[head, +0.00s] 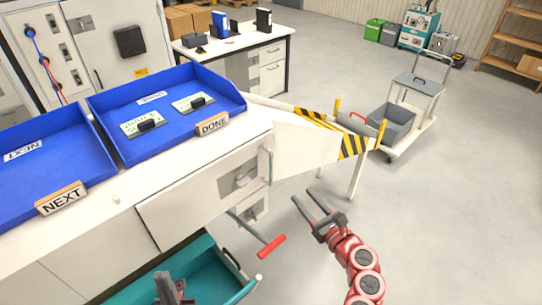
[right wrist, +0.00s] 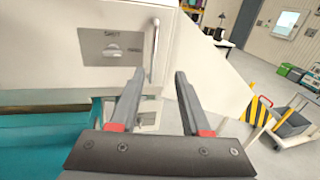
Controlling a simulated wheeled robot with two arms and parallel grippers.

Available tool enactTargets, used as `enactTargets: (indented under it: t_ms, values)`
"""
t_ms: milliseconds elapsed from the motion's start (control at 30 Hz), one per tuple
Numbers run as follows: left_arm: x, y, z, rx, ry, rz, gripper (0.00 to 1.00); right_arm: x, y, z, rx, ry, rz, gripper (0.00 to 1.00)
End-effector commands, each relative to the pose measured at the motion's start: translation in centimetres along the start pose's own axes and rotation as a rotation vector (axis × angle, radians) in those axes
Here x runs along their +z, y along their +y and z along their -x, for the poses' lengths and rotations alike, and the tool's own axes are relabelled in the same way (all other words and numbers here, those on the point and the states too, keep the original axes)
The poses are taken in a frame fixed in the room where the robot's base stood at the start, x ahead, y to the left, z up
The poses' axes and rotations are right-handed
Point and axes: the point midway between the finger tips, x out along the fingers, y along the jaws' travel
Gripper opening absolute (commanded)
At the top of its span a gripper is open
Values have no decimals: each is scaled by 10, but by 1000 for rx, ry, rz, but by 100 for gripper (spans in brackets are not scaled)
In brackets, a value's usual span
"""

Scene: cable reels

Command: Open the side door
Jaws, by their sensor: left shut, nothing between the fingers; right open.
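The white bench front has a panel with a grey latch plate and knob (head: 240,179), also seen in the right wrist view (right wrist: 113,47). A vertical bar handle (head: 266,166) stands at its right edge; it shows in the right wrist view (right wrist: 154,50) too. I cannot tell for sure which panel is the side door. My right gripper (head: 302,195) is open and empty, right of the handle in the head view. In the right wrist view, the handle lies beyond its fingertips (right wrist: 159,73). My left gripper (head: 172,288) is shut and empty at the bottom edge, over the teal drawer.
A red-handled lever (head: 271,246) sticks out below the latch. Blue trays (head: 75,185) stand on the bench. A white panel with hazard stripes (head: 305,145) projects right. A trolley (head: 410,135) stands beyond; nearby floor is clear.

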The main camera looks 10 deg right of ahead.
Motion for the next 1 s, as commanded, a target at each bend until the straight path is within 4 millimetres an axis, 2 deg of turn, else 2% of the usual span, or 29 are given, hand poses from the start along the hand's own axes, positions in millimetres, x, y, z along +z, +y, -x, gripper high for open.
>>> enactTargets:
  t_ms: [33, 133, 267, 1000]
  values:
    - [0, 0, -2, 0, 0, 0, 0, 7, 2, 2, 16, -13, -20, 47]
    - [0, 0, -3, 0, 0, 0, 0, 12, 6, 0, 39, -23, -38, 47]
    - [-1, 0, -8, 0, 0, 0, 0, 15, 6, -13, 39, -25, -36, 47]
    - [-7, -2, -41, 0, 0, 0, 0, 16, 10, -141, 39, -21, -34, 47]
